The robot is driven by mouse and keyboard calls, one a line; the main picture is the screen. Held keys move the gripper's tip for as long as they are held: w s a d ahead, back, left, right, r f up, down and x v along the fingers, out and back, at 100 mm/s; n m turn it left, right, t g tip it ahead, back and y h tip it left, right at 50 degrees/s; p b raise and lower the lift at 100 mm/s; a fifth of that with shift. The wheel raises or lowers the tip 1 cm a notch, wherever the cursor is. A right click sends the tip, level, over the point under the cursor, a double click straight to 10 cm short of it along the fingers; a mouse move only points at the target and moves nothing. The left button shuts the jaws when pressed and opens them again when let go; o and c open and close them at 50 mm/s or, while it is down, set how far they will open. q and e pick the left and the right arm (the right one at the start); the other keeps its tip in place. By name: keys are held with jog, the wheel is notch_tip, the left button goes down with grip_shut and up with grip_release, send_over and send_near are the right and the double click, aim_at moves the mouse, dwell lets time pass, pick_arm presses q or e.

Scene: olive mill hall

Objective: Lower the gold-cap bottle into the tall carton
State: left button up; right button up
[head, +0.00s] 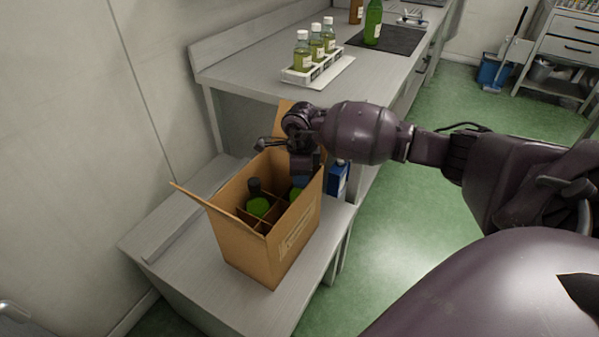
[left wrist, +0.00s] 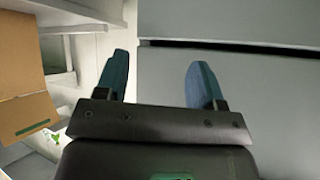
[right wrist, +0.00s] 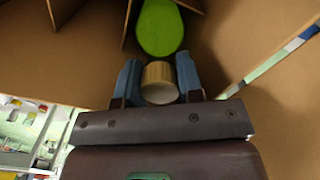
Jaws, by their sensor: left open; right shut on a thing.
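The tall carton (head: 245,240) stands open on the low grey bench, its flaps spread and cardboard dividers inside. A dark-capped green bottle (head: 257,203) stands in one compartment. My right gripper (head: 302,173) points down into the carton's right back part. In the right wrist view it is shut on the gold cap (right wrist: 160,80), with the green bottle body (right wrist: 160,28) just beyond, beside the dividers. The bottle's lower end is hidden, so I cannot tell whether it touches the bottom. My left gripper (left wrist: 160,82) is open and empty, outside the head view.
A blue box (head: 338,180) stands close behind the carton's right side. A white rack (head: 318,72) of several small bottles and a green bottle (head: 373,22) stand on the higher counter. The low bench (head: 190,262) is clear left of the carton.

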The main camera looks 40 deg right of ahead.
pick_arm(q)
jog(key=shift+s, duration=0.1)
pick_arm(e)
jog(key=shift+r, duration=0.15)
jog(key=o, duration=1)
pick_arm(q)
jog(key=shift+s+a+f, duration=0.1)
jog(key=shift+s+f, duration=0.15)
jog(key=shift+s, duration=0.15)
pick_arm(e)
jog(key=shift+o, duration=0.4)
notch_tip(320, 180, up, 9)
jog(key=shift+r+p, duration=0.2)
jog(key=shift+p, duration=0.6)
jog(key=shift+r, duration=0.7)
pick_arm(q)
jog(key=shift+w+r, duration=0.1)
jog(key=shift+r, duration=0.7)
